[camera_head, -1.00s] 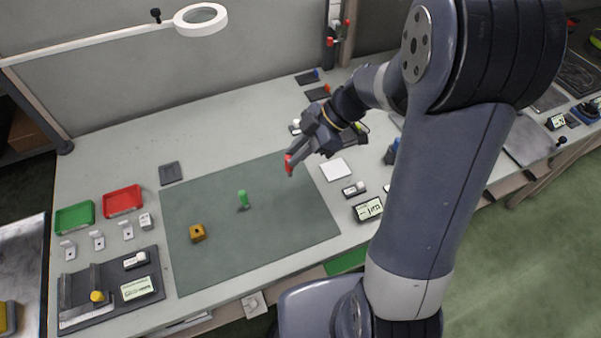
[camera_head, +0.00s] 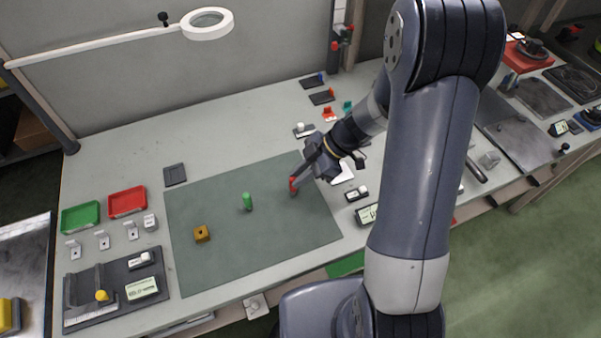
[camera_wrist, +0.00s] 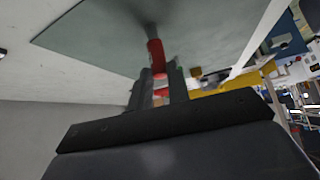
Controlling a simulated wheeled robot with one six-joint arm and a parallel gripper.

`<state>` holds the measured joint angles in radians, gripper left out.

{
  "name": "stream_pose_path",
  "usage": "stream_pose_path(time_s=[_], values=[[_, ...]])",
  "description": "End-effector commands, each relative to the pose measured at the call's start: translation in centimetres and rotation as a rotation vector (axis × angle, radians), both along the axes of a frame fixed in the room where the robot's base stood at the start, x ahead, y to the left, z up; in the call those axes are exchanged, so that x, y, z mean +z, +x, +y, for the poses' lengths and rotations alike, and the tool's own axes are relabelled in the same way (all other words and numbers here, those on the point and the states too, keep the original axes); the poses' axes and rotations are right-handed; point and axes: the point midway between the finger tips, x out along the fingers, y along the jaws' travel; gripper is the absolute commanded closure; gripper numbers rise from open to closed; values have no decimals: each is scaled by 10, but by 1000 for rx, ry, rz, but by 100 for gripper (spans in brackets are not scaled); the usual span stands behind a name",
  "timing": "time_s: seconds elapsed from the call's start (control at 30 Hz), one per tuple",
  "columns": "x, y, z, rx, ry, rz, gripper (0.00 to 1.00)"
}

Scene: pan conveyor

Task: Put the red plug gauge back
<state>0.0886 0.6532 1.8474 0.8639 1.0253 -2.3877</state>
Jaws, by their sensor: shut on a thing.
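The red plug gauge (camera_head: 293,186) is upright in the head view, at the right part of the green mat (camera_head: 215,262). My gripper (camera_head: 298,178) is shut on it from the upper right. In the wrist view the red gauge (camera_wrist: 156,58) shows between the two dark fingers (camera_wrist: 161,85), its far end close to the mat. I cannot tell whether its lower end touches the mat. A brown block with a hole (camera_head: 202,233) sits on the mat further left.
Red tray (camera_head: 127,201) and green tray (camera_head: 81,217) lie at the left. A dark fixture board (camera_head: 115,287) is at front left. A magnifier lamp (camera_head: 207,23) hangs over the back.

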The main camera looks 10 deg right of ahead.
Motion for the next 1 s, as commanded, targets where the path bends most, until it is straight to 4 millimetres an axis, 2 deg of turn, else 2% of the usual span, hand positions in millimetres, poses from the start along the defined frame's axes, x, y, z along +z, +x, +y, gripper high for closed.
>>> stream_pose_path(time_s=[0.1,0.13,0.4,0.77,0.87,1.0], values=[[-4,0,0,0,0,-1,100],[-3,0,0,0,0,-1,81],[-2,0,0,0,0,0,61],[4,0,0,1,0,1,61],[12,3,-11,-2,0,-7,61],[35,5,-33,-4,-1,-7,61]])
